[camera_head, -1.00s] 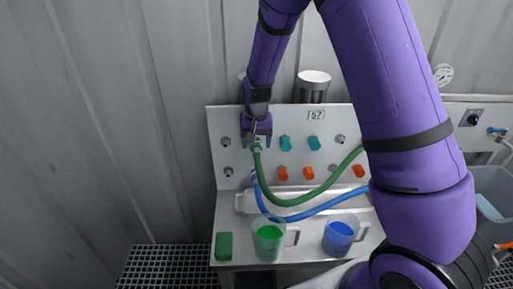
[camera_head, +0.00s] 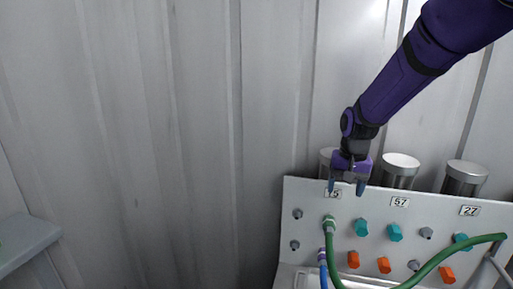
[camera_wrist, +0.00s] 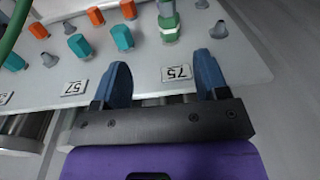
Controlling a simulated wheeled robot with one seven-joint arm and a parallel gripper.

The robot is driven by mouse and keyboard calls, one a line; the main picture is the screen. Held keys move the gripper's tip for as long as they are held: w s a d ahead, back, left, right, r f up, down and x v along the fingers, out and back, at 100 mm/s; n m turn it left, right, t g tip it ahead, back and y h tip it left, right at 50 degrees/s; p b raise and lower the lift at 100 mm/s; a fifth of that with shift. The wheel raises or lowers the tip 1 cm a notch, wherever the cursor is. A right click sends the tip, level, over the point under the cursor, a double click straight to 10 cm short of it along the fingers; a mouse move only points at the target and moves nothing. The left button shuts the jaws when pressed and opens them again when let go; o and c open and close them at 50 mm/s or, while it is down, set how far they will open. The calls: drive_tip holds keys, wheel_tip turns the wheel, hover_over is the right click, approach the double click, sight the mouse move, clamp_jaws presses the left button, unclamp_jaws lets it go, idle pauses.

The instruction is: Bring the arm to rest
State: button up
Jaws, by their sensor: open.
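My gripper (camera_head: 347,187) is open and empty. In the head view it hangs in front of the top edge of the white panel (camera_head: 289,205), over the label reading 75. In the wrist view my gripper (camera_wrist: 165,85) shows two blue fingers spread apart, with the 75 label (camera_wrist: 177,73) between them and nothing held. A green hose (camera_head: 334,262) is attached to a port just below the gripper, apart from the fingers. Its green fitting (camera_wrist: 168,27) also shows in the wrist view.
A blue hose (camera_head: 323,271) meets the panel below the green one. Teal caps (camera_head: 394,232) and orange caps (camera_head: 383,265) stick out of the panel. Metal cylinders (camera_head: 400,166) stand behind it. A grey surface (camera_head: 25,243) is at the far left. The wall on the left is clear.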

drive_tip(key=s+d+r+n+t, duration=0.2)
drive_tip(key=s+d+r, duration=0.1)
drive_tip(key=s+r, duration=1.1)
drive_tip(key=s+d+r+n+t, duration=0.1)
drive_tip(key=s+t, duration=0.1)
drive_tip(key=s, duration=1.3)
drive_tip(key=shift+d+t, duration=0.3)
drive_tip(key=shift+d, duration=0.05)
drive_tip(key=shift+s, duration=0.1)
drive_tip(key=shift+c, duration=0.2)
